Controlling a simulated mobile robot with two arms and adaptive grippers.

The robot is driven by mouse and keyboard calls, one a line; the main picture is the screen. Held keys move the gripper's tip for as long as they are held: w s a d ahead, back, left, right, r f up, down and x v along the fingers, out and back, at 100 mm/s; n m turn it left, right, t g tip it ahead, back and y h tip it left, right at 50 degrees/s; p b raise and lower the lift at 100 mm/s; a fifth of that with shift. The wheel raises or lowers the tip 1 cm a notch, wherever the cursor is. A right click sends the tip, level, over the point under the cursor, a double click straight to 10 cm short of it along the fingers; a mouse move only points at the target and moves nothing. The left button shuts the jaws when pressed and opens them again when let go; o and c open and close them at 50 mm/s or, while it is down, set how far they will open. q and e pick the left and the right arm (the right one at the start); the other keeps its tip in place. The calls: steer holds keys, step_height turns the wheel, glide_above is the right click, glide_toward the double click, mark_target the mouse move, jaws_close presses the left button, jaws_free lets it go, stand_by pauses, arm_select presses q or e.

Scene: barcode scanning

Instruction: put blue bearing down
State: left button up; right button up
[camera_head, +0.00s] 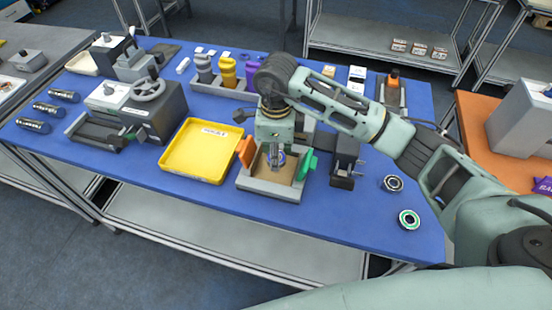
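My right gripper (277,160) points down into a small grey fixture (270,190) with a brown floor, an orange tab on its left and a green tab on its right. The blue bearing (282,157) shows only as a bit of blue rim at the fingertips, inside the fixture's outline. The fingers hide most of it. I cannot tell whether the fingers grip it or whether it touches the floor. My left gripper is not in view.
A yellow tray (198,152) stands left of the fixture, and a black device (346,163) stands close on its right. The front strip is clear.

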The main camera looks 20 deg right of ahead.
step_height(320, 180, down, 3)
steer(key=shift+f+p, duration=0.1)
steer(key=shift+p, duration=0.4)
steer(key=shift+f, duration=0.1)
steer(key=shift+f+b, duration=0.2)
steer(key=shift+b, duration=0.15)
steer(key=o, duration=1.3)
steer(key=shift+r, duration=0.1)
steer(key=shift+c, duration=0.2)
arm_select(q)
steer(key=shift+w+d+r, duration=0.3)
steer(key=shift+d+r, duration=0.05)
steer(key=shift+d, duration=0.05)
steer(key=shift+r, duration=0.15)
arm_select(e)
steer(key=shift+r, duration=0.1)
step_height(320, 180, up, 11)
steer(key=b, duration=0.3)
steer(key=shift+r, duration=0.1)
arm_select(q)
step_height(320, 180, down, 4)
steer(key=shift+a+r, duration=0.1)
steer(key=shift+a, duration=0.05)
arm_select(e)
steer(key=shift+r, duration=0.45)
